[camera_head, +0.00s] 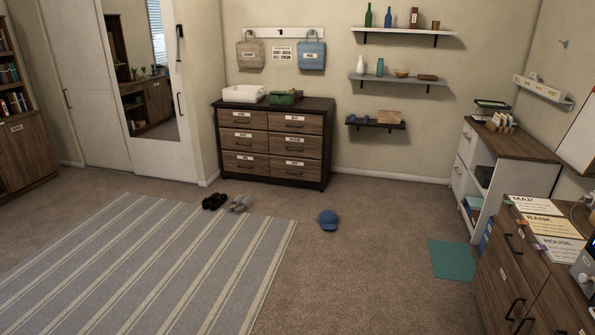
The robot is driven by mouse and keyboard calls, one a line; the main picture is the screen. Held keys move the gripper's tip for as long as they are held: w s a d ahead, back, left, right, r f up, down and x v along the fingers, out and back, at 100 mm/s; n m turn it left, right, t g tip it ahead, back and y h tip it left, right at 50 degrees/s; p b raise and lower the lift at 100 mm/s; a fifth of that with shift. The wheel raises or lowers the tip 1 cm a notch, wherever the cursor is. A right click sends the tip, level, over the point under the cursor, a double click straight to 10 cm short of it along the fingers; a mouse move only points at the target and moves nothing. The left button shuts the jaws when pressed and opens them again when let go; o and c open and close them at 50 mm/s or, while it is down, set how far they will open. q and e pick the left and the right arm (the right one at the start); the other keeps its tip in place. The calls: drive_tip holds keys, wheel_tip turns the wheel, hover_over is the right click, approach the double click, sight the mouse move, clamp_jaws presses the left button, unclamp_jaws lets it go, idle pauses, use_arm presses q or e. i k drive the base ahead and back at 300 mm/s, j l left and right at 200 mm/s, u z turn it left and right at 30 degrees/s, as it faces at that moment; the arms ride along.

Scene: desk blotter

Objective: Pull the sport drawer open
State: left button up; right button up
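A dark-framed dresser (226,140) with brown wooden drawer fronts stands against the back wall. It has two columns of drawers, each front with a dark handle and a small white label. The labels are too small to read, so I cannot tell which one is the sport drawer. The top left drawer (243,125), top right drawer (294,126), middle left drawer (242,143), middle right drawer (294,147), bottom left drawer (244,165) and bottom right drawer (293,171) all look closed. Neither of my grippers is in view.
Dark shoes (214,201), grey slippers (240,204) and a blue cap (328,220) lie on the carpet before the dresser. A striped rug (165,265) covers the left floor. Wooden cabinets (500,262) stand at right, near a green mat (452,259).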

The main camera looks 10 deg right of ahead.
sight(281, 166)
drive_tip(key=i+z, duration=0.3)
drive_tip(key=i, duration=5.25)
